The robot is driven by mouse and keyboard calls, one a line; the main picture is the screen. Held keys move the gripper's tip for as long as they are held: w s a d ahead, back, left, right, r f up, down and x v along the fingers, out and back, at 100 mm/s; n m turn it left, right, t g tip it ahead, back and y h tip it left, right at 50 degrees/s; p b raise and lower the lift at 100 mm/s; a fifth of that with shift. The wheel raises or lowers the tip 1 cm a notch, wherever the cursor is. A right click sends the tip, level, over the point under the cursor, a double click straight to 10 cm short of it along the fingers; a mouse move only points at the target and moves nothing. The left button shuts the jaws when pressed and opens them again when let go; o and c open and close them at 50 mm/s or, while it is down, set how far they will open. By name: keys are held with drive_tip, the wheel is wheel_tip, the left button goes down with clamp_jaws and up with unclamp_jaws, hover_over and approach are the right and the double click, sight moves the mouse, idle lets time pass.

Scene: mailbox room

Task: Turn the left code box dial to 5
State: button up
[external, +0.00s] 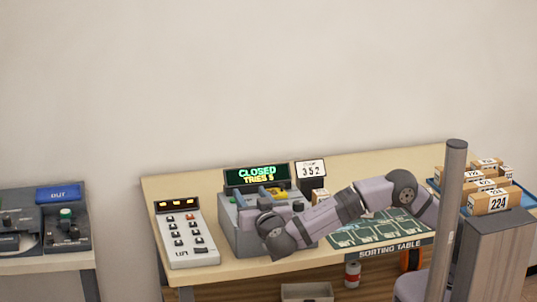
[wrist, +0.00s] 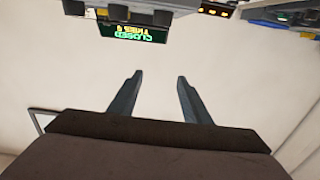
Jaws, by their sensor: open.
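The grey code box (external: 240,240) stands on the table below a dark display (external: 257,176) reading "CLOSED TRIES 5". My arm covers much of the box, so its dials cannot be made out in the external view. The knobs lie beyond the fingertips, and no contact shows.
Green sorting panels (external: 370,230) lie to the right. A blue tray (external: 522,192) with several numbered boxes is at the far right.

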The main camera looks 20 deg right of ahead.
wheel_tip(320, 180, down, 8)
drive_tip(key=shift+w+d+p, duration=0.15)
drive_tip(key=shift+w+p, duration=0.5)
drive_tip(key=shift+w, duration=1.4)
drive_tip(key=shift+w+d+p, duration=0.15)
drive_tip(key=shift+w+p, duration=0.45)
drive_tip(key=shift+w, duration=1.4)
drive_tip(key=c, duration=1)
